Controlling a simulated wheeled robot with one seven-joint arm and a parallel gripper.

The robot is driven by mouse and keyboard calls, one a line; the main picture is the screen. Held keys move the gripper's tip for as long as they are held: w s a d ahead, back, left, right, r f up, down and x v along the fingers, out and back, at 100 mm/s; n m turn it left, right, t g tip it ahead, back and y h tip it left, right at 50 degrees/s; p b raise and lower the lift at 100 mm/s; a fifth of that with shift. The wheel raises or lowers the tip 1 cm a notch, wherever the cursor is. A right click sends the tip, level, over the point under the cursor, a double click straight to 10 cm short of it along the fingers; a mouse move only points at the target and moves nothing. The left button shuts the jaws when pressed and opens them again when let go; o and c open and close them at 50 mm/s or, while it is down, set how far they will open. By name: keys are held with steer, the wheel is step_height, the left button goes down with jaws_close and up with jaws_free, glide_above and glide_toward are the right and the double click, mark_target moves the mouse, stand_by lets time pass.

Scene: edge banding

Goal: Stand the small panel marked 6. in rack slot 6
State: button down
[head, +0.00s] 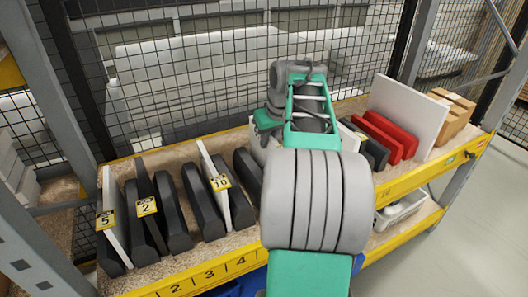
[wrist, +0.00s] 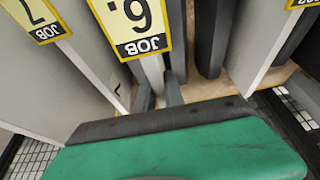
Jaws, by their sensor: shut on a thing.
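The small panel marked 6. (wrist: 152,72) shows in the wrist view as a narrow pale edge with a yellow job label, upside down in the picture. My gripper (wrist: 159,98) is shut on it, with a dark finger on either side of the edge below the label. In the head view my own arm hides the gripper and this panel. Slot 6 of the rack (head: 150,284) is hidden there too; the front rail shows 2, 3 and 4. I cannot tell whether the panel touches the shelf.
In the wrist view a panel marked 7 (wrist: 62,62) stands to the left and another labelled panel (wrist: 262,40) to the right, both close. Panels marked 5 (head: 113,205), 2 (head: 146,200) and 10 (head: 212,175) stand among dark dividers. Red pieces (head: 385,135) and a large white board (head: 410,110) are at right.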

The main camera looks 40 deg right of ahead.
steer(key=b+x, duration=0.2)
steer(key=x, duration=0.1)
steer(key=b+x, duration=0.1)
steer(key=shift+s+d+f, duration=0.3)
steer(key=shift+d+f, duration=0.05)
steer(key=shift+f, duration=0.05)
steer(key=c, duration=1.4)
jaws_free()
steer(key=shift+c, duration=0.2)
steer(key=p+v, duration=0.3)
steer(key=v, duration=0.9)
steer(key=shift+s+a+r, duration=0.1)
steer(key=shift+r, duration=0.05)
